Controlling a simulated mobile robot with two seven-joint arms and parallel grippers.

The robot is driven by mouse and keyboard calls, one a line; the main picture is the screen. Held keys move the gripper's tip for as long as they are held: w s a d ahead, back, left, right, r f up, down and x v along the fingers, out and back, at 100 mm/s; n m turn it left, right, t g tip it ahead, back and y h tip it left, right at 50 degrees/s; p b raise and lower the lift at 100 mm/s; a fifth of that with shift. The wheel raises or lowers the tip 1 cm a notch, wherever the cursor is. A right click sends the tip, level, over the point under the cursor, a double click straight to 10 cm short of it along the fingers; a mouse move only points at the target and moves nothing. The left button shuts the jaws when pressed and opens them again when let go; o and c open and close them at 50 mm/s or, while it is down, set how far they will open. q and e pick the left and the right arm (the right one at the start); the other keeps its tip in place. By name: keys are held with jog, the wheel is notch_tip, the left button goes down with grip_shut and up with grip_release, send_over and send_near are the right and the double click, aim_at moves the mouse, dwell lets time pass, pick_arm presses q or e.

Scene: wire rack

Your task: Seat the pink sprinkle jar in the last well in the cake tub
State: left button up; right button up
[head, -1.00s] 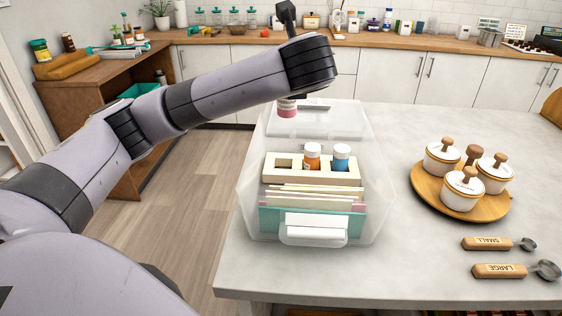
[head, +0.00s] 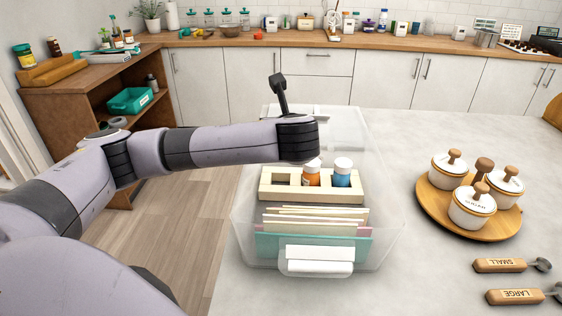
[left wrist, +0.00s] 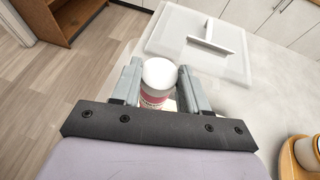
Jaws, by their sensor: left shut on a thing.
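The pink sprinkle jar (left wrist: 157,80), with a white cap and pink-and-white label, is upright between the fingers of my left gripper (left wrist: 158,88), which is shut on it. In the head view my arm's wrist hides both jar and fingers, over the back of the tub. The clear cake tub (head: 385,235) stands on the counter. Inside it a cream block (head: 268,187) holds an orange jar (head: 311,178) and a blue jar (head: 342,178). An empty well (head: 287,179) shows left of the orange jar. My right gripper is not in view.
Upright cards (head: 310,228) and a teal divider (head: 265,245) fill the tub's front. A clear lid (left wrist: 175,30) with a white handle lies beyond it. A round wooden tray (head: 435,205) with lidded pots and two measuring spoons (head: 505,265) (head: 520,296) are to the right.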

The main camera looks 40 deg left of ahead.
pick_arm(q)
notch_tip(320, 180, down, 6)
jog(key=shift+r, duration=0.25)
jog(key=shift+s+d+f, duration=0.1)
jog(key=shift+s+f, duration=0.05)
jog(key=shift+f, duration=0.8)
jog(key=shift+s+d+f, duration=0.1)
jog(key=shift+f, duration=0.85)
grip_shut()
jog(key=o, duration=0.8)
grip_release()
jog(key=shift+a, duration=0.1)
jog(key=shift+o, duration=1.3)
jog(key=shift+w+a+f, duration=0.15)
jog(key=shift+w+f, duration=0.05)
jog(key=shift+w, duration=0.15)
jog(key=shift+s+r, duration=0.15)
jog(key=shift+r, duration=0.1)
